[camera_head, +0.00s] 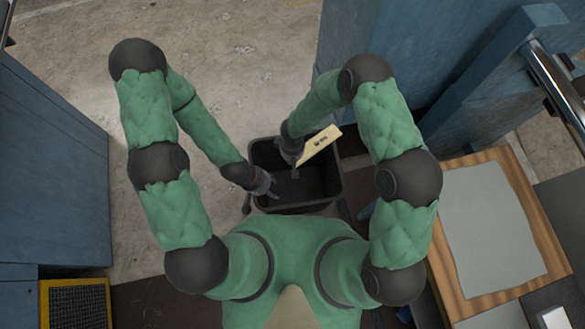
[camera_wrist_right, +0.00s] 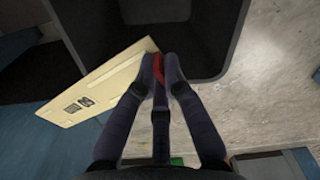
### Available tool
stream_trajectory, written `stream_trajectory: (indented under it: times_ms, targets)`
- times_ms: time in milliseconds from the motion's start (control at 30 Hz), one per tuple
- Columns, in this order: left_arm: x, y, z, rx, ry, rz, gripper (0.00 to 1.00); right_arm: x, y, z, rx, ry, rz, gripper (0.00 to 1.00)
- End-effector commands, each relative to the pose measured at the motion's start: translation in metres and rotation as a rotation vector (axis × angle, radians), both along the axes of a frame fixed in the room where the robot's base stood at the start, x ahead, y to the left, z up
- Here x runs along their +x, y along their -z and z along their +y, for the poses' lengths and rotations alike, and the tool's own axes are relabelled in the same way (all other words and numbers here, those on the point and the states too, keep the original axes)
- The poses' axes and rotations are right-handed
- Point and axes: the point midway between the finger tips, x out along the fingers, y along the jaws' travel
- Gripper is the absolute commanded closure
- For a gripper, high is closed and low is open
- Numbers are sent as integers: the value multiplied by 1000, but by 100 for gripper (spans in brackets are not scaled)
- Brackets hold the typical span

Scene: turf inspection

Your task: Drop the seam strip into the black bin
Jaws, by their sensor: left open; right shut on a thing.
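The pale cream seam strip (camera_head: 321,146), with small dark print, is held by my right gripper (camera_head: 296,161) over the right side of the black bin. In the right wrist view the strip (camera_wrist_right: 95,86) extends left from my right gripper (camera_wrist_right: 160,62), whose fingers are shut on its end. The black bin (camera_head: 290,209) stands on the floor in front of my body; its dark inside (camera_wrist_right: 165,25) shows beyond the fingers. My left gripper (camera_head: 268,190) is open and empty at the bin's left side. A small red patch shows between the right fingertips.
A wood-edged table (camera_head: 508,170) with a grey sheet (camera_head: 490,228) stands at the right. Blue cabinets (camera_head: 50,170) stand at the left, and blue panels at upper right. A yellow-framed grate (camera_head: 76,303) is at lower left. Concrete floor is open beyond the bin.

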Motion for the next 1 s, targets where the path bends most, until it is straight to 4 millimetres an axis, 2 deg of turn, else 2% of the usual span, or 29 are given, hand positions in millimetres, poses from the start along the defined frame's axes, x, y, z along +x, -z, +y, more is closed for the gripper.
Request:
stream_trajectory:
  times_ms: [33, 100, 300, 467, 800, 1000]
  targets:
    - [0, 5, 0, 0, -1, 0, 48, -9, 16, 9, -2, -33, 2, 100]
    - [0, 8, 0, 0, -1, 0, 48, -17, 29, 18, -1, -66, 1, 100]
    - [0, 12, 0, 0, -1, 0, 48, -31, 50, 31, -1, -118, -3, 100]
    - [0, 16, 0, 0, -1, 0, 48, -33, 60, 33, -1, -124, -2, 100]
    - [-1, 34, 0, 0, -1, 0, 48, -33, 96, 32, -1, -124, -1, 100]
    - [-1, 40, 0, 0, -1, 0, 48, -33, 109, 32, -1, -123, -2, 100]
